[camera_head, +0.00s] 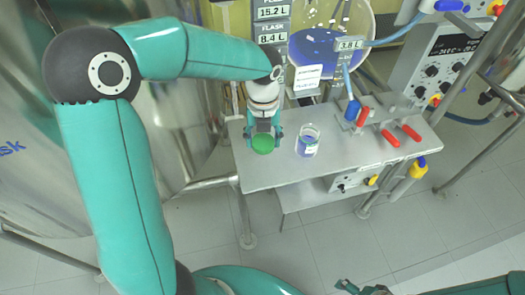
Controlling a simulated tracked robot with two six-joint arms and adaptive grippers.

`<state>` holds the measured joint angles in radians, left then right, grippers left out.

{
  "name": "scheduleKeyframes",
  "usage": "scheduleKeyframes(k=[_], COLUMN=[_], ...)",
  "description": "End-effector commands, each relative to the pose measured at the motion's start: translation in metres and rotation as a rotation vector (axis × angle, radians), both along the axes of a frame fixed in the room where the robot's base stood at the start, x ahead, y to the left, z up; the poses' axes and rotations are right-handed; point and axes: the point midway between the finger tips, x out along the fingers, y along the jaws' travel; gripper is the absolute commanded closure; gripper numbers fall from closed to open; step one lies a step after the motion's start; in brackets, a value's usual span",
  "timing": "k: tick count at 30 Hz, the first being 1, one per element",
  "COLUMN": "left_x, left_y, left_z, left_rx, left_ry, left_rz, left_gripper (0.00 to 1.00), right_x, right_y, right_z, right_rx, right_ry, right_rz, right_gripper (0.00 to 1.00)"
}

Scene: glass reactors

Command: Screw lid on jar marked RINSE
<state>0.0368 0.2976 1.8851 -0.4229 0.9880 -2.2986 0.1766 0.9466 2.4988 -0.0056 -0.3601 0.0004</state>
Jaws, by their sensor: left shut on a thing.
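A small glass jar (307,141) with bluish-purple contents stands upright and open on the grey metal bench. Its label is too small to read. My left gripper (263,137) is shut on a round green lid (263,144), just left of the jar and apart from it. I cannot tell how high the lid is above the bench. What looks like my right gripper (362,289) is cut off at the bottom edge, far from the jar, and its opening is unclear.
The grey bench (265,174) has red-handled clamps or valves (390,137) and a blue fitting (352,110) right of the jar. A glass reactor with blue liquid (325,48) stands behind. A control box (432,65) is at back right. Bare bench lies in front of the jar.

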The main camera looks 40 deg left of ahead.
Motion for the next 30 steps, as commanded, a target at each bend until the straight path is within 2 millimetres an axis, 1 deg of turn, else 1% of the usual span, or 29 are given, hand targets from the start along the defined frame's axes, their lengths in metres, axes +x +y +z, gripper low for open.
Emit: scheduleKeyframes(k=[1,3,6,9,12,15,18,30], left_x=[0.001,0.002,0.001,0.0,0.001,0.0,0.0,0.0], left_y=[0.0,0.0,-0.001,0.0,0.0,0.0,0.0,0.0], left_z=[0.017,0.036,0.059,0.078,0.091,0.098,0.102,0.102], left_rx=[0.0,0.0,-0.001,0.0,0.0,-0.001,-0.001,-0.001], left_ry=[-0.008,-0.007,-0.006,-0.003,-0.003,-0.001,-0.001,0.001], left_rz=[0.0,0.0,-0.001,-0.001,-0.001,0.0,0.0,0.0], left_gripper=[0.54,0.54,0.54,0.54,0.54,0.54,0.54,0.54], right_x=[0.0,0.0,0.0,0.0,0.0,0.0,0.0,0.0], right_y=[0.0,0.0,0.0,0.0,0.0,0.0,0.0,0.0], right_z=[0.001,0.001,0.002,0.003,0.004,0.004,0.004,0.004], right_rx=[0.0,0.0,0.0,0.0,0.0,0.0,0.0,0.0], right_ry=[0.0,0.0,0.0,0.0,0.0,0.0,0.0,0.0], right_rz=[0.0,0.0,0.0,0.0,0.0,0.0,0.0,0.0], right_gripper=[0.09,0.09,0.09,0.09,0.09,0.09,0.09,0.09])
